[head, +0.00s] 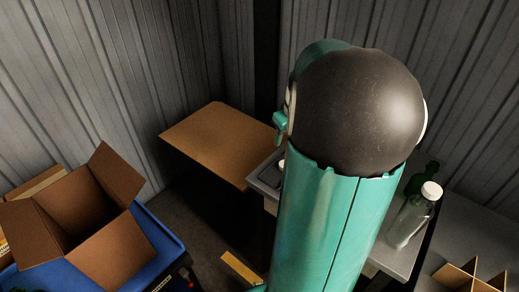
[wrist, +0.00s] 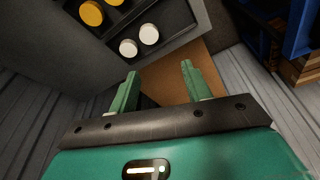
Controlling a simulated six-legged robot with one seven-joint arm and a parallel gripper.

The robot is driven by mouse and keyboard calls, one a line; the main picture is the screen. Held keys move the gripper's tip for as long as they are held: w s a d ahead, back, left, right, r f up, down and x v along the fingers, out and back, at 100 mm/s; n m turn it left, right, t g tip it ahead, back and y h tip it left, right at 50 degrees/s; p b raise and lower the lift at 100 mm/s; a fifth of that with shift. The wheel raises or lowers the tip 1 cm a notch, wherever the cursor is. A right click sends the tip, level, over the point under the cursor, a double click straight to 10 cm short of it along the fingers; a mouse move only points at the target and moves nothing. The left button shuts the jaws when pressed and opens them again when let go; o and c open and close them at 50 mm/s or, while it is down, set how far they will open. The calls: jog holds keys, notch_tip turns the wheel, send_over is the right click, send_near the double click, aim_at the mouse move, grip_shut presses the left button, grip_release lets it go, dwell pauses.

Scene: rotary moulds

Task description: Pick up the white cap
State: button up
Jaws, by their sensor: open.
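In the wrist view, two round white caps, the nearer one (wrist: 128,47) and the farther one (wrist: 149,34), sit side by side in a dark tray (wrist: 168,18). My gripper (wrist: 159,70) is open, with nothing between its fingers. Its fingertips are apart from the caps, which appear just beyond the left finger. In the head view my arm hides most of the tray area and the gripper's fingers. Another white cap (head: 431,190) is on a clear bottle (head: 409,222) at the right.
A green bottle (head: 422,178) and cardboard dividers (head: 470,278) are at the right. An open cardboard box (head: 115,250) is on a blue surface (head: 163,236) at the left.

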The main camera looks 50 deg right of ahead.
jog(key=d+f, duration=0.1)
jog(key=f, duration=0.2)
jog(key=d+f, duration=0.1)
jog(key=f, duration=0.2)
jog(key=d+f, duration=0.1)
jog(key=f, duration=0.2)
jog(key=shift+w, duration=0.3)
jog(key=x, duration=0.5)
jog(key=shift+a+f, duration=0.2)
jog(key=shift+f, duration=0.25)
jog(key=c, duration=0.7)
